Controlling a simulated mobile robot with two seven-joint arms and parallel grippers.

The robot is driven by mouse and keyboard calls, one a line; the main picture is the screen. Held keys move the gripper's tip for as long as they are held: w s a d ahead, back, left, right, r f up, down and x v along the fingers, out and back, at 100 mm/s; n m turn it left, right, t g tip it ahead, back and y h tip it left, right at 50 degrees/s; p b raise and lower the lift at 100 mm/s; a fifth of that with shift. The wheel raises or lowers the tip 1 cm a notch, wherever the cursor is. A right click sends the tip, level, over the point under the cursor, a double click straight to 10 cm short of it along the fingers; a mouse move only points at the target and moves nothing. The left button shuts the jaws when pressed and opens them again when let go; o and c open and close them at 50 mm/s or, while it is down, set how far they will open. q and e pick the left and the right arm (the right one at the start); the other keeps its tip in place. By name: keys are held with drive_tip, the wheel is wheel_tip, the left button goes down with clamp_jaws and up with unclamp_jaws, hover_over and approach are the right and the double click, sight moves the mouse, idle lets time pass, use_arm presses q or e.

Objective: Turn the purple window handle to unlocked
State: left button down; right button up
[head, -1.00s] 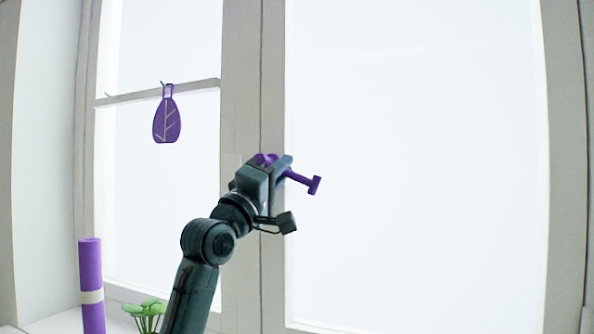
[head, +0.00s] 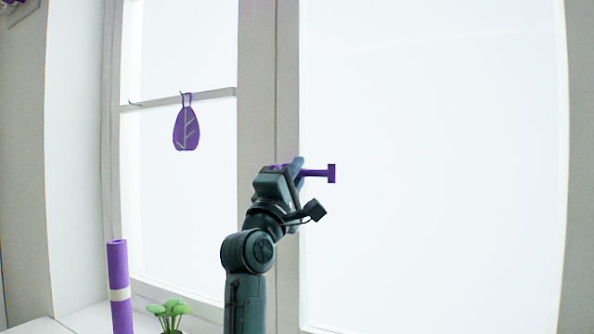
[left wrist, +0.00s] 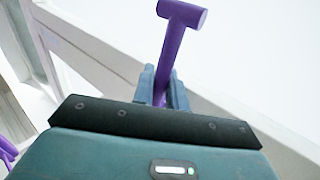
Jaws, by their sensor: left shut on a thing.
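The purple window handle (head: 318,173) is on the window's middle frame post. Its bar points right and lies about level in the head view, with a short crosspiece at its end. My left gripper (head: 299,171) is shut on the handle's bar, between the post and the crosspiece. In the left wrist view the handle (left wrist: 173,50) runs up from between the two fingers of the gripper (left wrist: 162,88). The handle's base is mostly hidden behind my gripper. My right gripper is not in view.
A purple leaf-shaped ornament (head: 186,129) hangs from the left pane's crossbar (head: 215,94). A purple roll with a pale band (head: 118,275) and a green plant (head: 172,308) stand on the sill at lower left. The right pane (head: 430,170) is clear.

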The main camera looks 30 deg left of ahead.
use_arm(q)
drive_tip(key=shift+r, duration=0.1)
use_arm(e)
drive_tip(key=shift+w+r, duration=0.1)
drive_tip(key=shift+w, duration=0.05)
use_arm(q)
drive_tip(key=c, duration=1.5)
unclamp_jaws()
